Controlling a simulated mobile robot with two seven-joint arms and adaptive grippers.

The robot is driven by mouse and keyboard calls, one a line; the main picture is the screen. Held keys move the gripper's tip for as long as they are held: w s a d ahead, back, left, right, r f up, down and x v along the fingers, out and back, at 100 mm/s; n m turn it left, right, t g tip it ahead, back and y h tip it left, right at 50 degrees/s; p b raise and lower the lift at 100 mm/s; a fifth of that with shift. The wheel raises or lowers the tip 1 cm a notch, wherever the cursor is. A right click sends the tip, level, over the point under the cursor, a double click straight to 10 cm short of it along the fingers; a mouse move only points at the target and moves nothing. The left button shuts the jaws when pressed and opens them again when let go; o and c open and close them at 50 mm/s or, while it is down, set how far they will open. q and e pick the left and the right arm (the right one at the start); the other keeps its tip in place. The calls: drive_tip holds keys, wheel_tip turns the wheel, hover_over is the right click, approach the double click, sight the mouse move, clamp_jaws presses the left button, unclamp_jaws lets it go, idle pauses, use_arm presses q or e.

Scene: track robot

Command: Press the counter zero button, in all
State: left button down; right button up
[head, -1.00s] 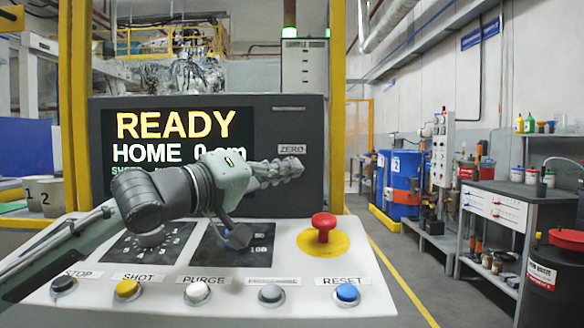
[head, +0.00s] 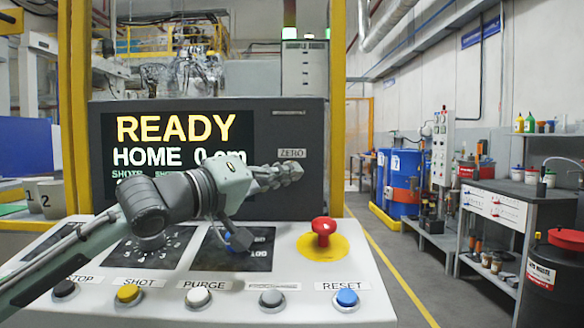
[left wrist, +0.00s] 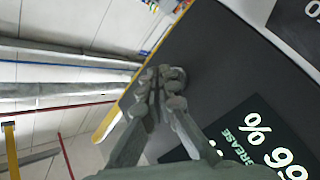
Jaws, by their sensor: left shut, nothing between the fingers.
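The ZERO label (head: 291,153) is on the dark display housing (head: 300,115), right of the lit screen (head: 180,135) reading READY and HOME. My left gripper (head: 293,172) is shut and empty, its fingertips just below the label in the head view. They cover the spot under the label, so the zero button is hidden there. In the left wrist view, the shut fingertips (left wrist: 163,76) are at the dark panel face, beside a small round grey piece (left wrist: 179,75) that may be the button. I cannot tell whether they touch it. My right gripper is not in view.
Below my arm, the sloped console has a red mushroom button (head: 323,228) on a yellow plate and a row of buttons including a blue RESET (head: 347,297). A yellow post (head: 337,110) stands right of the housing. A workbench (head: 520,190) is farther right.

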use_arm(q)
drive_tip(key=shift+w+p, duration=0.3)
drive_tip(key=shift+w, duration=0.2)
idle(0.8)
drive_tip(key=shift+s, duration=0.9)
drive_tip(key=shift+s, duration=0.1)
drive_tip(key=s, duration=0.4)
drive_tip(key=shift+s, duration=0.4)
idle(0.3)
